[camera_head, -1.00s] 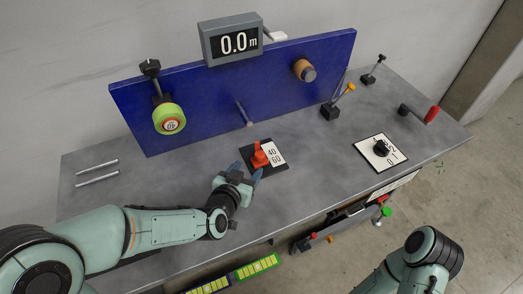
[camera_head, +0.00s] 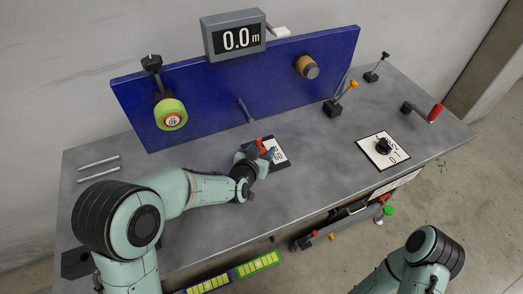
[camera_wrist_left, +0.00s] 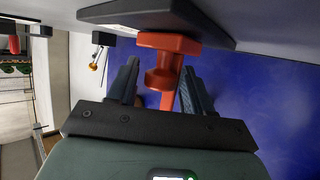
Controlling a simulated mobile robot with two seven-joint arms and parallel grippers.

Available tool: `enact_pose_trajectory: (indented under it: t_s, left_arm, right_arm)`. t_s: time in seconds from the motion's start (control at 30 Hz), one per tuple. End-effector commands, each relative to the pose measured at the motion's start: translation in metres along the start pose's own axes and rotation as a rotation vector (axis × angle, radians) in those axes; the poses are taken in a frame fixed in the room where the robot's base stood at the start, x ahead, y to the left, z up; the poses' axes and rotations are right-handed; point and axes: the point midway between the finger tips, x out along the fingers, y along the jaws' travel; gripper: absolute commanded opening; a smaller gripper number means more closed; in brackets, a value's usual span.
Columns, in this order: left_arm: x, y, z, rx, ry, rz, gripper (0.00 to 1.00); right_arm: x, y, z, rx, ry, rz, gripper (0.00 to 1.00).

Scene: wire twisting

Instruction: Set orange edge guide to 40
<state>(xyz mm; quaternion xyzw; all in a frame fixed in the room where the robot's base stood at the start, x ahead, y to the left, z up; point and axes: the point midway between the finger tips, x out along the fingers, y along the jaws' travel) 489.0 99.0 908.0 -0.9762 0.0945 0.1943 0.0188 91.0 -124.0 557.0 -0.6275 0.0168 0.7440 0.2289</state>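The orange edge guide (camera_head: 262,143) sits on a dark plate beside a white label (camera_head: 278,152) reading 40 and 60. My left gripper (camera_head: 262,155) is at the guide and partly hides it, so its exact setting cannot be read. In the left wrist view the orange guide (camera_wrist_left: 168,62) reaches between the two fingers of my left gripper (camera_wrist_left: 160,90). The fingers stand apart with gaps beside the orange part, so they look open around it. My right arm shows at the lower right, but its gripper is out of view.
A blue panel (camera_head: 212,85) stands behind, bearing a green reel (camera_head: 162,108) and a brown spool (camera_head: 303,65). A grey display (camera_head: 234,36) reads 0.0 m. A black dial (camera_head: 384,147) sits to the right. Two metal rods (camera_head: 98,167) lie at left. The front tabletop is clear.

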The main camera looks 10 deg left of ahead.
Motion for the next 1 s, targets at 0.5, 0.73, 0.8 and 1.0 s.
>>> enact_pose_trajectory:
  t_s: [0.5,0.73,0.8,1.0]
  left_arm:
    - [0.021,-0.023,-0.007,-0.001,0.004,-0.003,0.00]
    - [0.022,-0.026,-0.011,0.000,0.004,-0.003,0.00]
    - [0.022,-0.026,-0.011,0.000,0.005,-0.004,0.00]
    - [0.022,-0.026,-0.011,0.000,0.004,-0.003,0.58]
  right_arm:
    - [0.016,0.006,0.001,0.002,-0.005,0.002,0.77]
    - [0.015,0.006,0.001,0.002,-0.005,0.002,0.77]
    - [0.015,0.006,0.001,0.002,-0.005,0.002,0.77]
    - [0.015,0.006,0.001,0.002,-0.005,0.002,0.77]
